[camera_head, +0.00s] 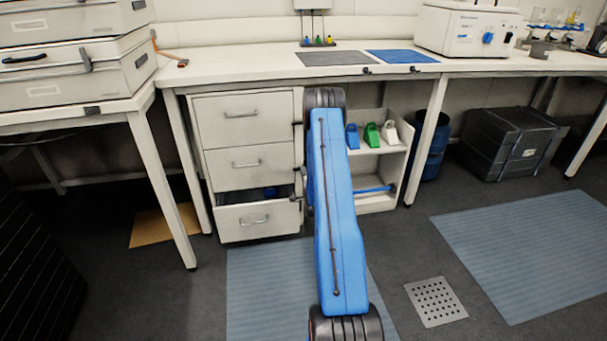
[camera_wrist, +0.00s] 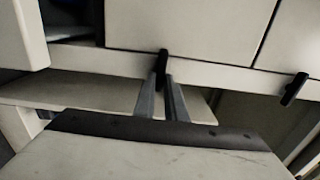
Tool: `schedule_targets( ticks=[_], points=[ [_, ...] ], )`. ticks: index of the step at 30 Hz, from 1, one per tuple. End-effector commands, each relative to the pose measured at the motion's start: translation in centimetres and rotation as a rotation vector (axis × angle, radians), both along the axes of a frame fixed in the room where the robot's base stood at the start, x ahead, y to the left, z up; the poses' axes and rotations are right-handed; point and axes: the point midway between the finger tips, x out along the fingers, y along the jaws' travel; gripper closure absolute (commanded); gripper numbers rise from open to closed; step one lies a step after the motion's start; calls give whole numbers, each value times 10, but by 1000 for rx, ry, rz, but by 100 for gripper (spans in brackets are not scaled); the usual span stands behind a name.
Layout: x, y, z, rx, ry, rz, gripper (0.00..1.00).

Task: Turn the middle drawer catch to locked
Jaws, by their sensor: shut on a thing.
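The middle drawer (camera_head: 250,168) is shut in the white cabinet under the bench. In the wrist view its pale front (camera_wrist: 190,25) fills the top middle. A small black catch (camera_wrist: 162,58) sits on the frame beside it, its end at the drawer's edge. My gripper (camera_wrist: 163,84) is shut on this catch, with a grey finger on each side. The fingers cover its lower part, so I cannot tell whether it is locked.
A second black catch (camera_wrist: 294,88) is at the right, beside the neighbouring drawer. The bottom drawer (camera_head: 245,220) stands partly open. An open shelf (camera_head: 376,150) with blue, green and white items is right of the arm. A table leg (camera_head: 168,195) stands at the left.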

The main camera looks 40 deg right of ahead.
Motion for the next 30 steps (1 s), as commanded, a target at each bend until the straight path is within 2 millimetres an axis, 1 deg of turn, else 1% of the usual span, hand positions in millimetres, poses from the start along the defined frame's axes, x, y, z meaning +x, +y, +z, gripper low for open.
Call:
schedule_targets(
  ticks=[1, 2, 3, 12, 16, 20, 30],
  points=[
    [-2, -1, -2, 3, 3, -3, 87],
    [-2, -1, -2, 2, 2, -3, 80],
    [-1, -1, -2, 2, 2, -3, 70],
    [-1, 0, -1, 1, 1, -1, 70],
    [-7, 3, 0, 1, 1, -1, 70],
    [-22, 13, 0, 1, 2, -1, 70],
    [-80, 48, -1, 3, 4, -2, 70]
  ],
)
